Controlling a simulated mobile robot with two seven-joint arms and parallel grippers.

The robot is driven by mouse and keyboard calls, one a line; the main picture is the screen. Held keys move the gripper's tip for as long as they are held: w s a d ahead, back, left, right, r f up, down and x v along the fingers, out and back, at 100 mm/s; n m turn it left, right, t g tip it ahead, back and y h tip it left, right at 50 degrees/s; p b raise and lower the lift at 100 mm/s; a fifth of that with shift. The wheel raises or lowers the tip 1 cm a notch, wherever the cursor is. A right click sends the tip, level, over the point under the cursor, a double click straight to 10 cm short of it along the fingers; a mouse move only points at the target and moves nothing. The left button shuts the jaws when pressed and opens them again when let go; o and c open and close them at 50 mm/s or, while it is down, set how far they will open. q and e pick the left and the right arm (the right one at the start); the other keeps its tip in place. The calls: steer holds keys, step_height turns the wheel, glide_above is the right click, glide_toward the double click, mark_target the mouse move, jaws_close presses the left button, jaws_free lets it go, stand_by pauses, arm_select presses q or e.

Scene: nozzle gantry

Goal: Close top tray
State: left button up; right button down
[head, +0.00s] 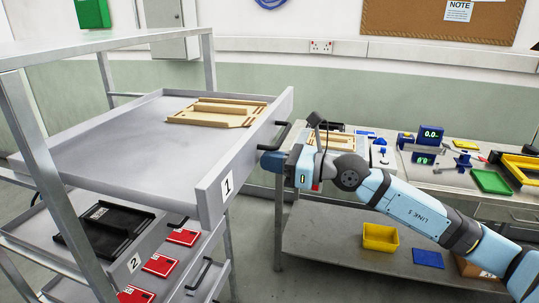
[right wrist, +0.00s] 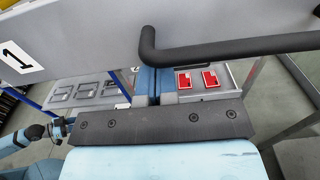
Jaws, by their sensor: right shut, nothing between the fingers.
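The top tray (head: 205,197), marked 1, is pulled out of the grey rack and shows in the right wrist view (right wrist: 80,28). Its black handle (head: 283,134) is on the front panel; in the right wrist view the handle (right wrist: 235,47) crosses the upper right. My right gripper (head: 270,158) is shut and empty, just in front of the panel by the handle. Its blue fingers (right wrist: 155,82) are side by side at the handle's bent end; I cannot tell whether they touch it. What looks like my left gripper (right wrist: 63,128) is small at the right wrist view's left edge.
A beige fixture (head: 221,111) lies in the top tray.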

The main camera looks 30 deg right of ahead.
steer(key=shift+w+a, duration=0.15)
steer(key=shift+w, duration=0.05)
stand_by(0.3)
steer(key=shift+w+a+r+p, duration=0.2)
steer(key=shift+w+a+p, duration=0.15)
steer(key=shift+p, duration=0.1)
steer(key=p, duration=0.4)
glide_toward(156, 139)
steer(key=x, duration=0.3)
steer(key=f+x, duration=0.1)
steer(key=x, duration=0.5)
steer(key=shift+f, duration=0.15)
steer(key=shift+w+a, duration=0.45)
steer(key=shift+r, duration=0.2)
steer(key=shift+d, duration=0.1)
steer(key=shift+r, duration=0.15)
steer(key=shift+d, duration=0.1)
